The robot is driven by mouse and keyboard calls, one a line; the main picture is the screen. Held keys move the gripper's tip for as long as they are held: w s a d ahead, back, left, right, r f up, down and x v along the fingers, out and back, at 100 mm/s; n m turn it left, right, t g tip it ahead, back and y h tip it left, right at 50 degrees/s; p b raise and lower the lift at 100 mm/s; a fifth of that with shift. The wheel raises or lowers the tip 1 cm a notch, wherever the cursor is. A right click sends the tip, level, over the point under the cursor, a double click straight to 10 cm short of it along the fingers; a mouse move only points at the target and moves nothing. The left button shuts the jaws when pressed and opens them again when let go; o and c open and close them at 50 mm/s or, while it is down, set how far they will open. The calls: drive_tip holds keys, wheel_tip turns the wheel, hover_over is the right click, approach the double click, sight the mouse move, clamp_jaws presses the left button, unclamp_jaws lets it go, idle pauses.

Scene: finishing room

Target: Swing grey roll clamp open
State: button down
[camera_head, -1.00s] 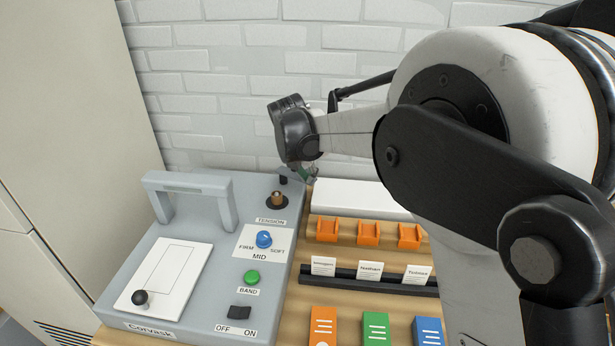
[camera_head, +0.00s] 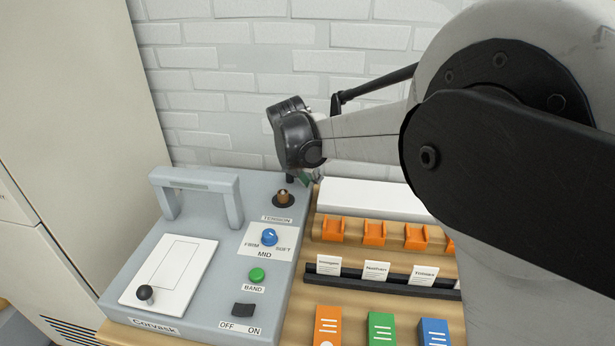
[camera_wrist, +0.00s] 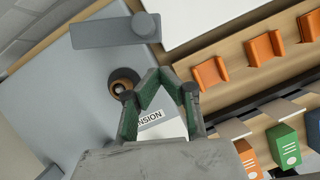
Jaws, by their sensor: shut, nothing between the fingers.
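A flat grey bar (camera_wrist: 105,32) with a dark round post (camera_wrist: 146,25) at its right end lies over the machine's back corner in the wrist view; it looks like the grey roll clamp. In the head view my gripper partly covers that corner, and the bar cannot be made out clearly. My gripper (camera_wrist: 159,76) points down over the machine's back right, its green-and-dark fingers drawn together and empty. In the wrist view the tips are below the bar and apart from it in the picture. My gripper (camera_head: 315,181) shows from behind in the head view.
The grey machine (camera_head: 205,262) carries a raised grey arch (camera_head: 195,180), a brown tension knob (camera_head: 283,199), a blue dial (camera_head: 269,237) and a green button (camera_head: 256,275). A white box (camera_head: 370,199) and orange holders (camera_head: 374,233) stand to the right. A brick wall is behind.

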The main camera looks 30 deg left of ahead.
drive_tip(key=d+v, duration=0.1)
drive_tip(key=v, duration=0.9)
drive_tip(key=shift+d, duration=0.2)
